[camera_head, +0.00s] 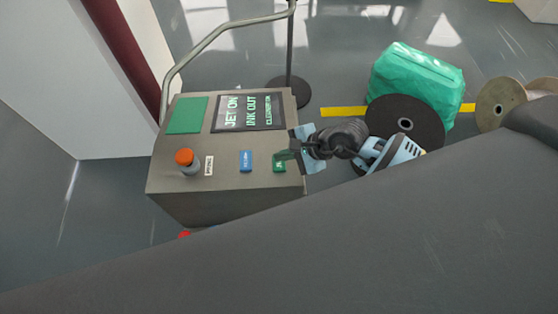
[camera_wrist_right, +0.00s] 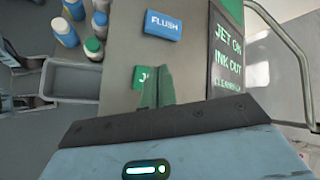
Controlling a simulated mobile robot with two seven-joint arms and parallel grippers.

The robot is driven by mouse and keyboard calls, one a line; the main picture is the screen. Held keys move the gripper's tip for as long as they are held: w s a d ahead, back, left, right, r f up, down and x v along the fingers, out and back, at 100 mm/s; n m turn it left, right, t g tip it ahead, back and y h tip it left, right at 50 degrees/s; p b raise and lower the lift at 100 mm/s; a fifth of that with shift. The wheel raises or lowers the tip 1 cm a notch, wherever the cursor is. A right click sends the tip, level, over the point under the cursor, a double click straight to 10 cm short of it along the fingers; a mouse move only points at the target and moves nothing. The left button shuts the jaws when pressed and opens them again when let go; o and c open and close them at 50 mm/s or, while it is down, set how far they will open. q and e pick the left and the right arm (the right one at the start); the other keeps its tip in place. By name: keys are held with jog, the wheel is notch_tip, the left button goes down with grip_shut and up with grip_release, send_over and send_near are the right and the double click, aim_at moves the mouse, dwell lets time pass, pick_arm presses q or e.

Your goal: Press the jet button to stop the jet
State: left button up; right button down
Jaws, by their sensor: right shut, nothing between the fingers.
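The green jet button (camera_head: 279,166) sits on the sloped grey control panel (camera_head: 225,180), right of the blue FLUSH button (camera_head: 246,161). My right gripper (camera_head: 284,156) reaches in from the right and is shut and empty, its fingertips at the upper edge of the jet button. In the right wrist view the jet button (camera_wrist_right: 142,76) is partly hidden behind the shut fingers (camera_wrist_right: 158,72); only a "J" of its label shows. I cannot tell whether the fingertips touch it. The screen (camera_head: 248,112) reads "JET ON" and "INK OUT". My left gripper is not in view.
An orange-topped knob (camera_head: 185,160) stands at the panel's left. A bent metal rail (camera_head: 215,36) runs behind the panel. A green-wrapped bundle (camera_head: 415,75) and spools (camera_head: 495,103) are to the right. Bottles (camera_wrist_right: 92,48) and a grey tray (camera_wrist_right: 70,80) lie beside the panel.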

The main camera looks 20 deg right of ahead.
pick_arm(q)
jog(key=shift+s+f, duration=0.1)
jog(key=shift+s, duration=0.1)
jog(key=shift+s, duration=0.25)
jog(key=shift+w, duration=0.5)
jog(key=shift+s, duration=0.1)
pick_arm(e)
jog(key=shift+f, duration=0.1)
jog(key=shift+f, duration=0.3)
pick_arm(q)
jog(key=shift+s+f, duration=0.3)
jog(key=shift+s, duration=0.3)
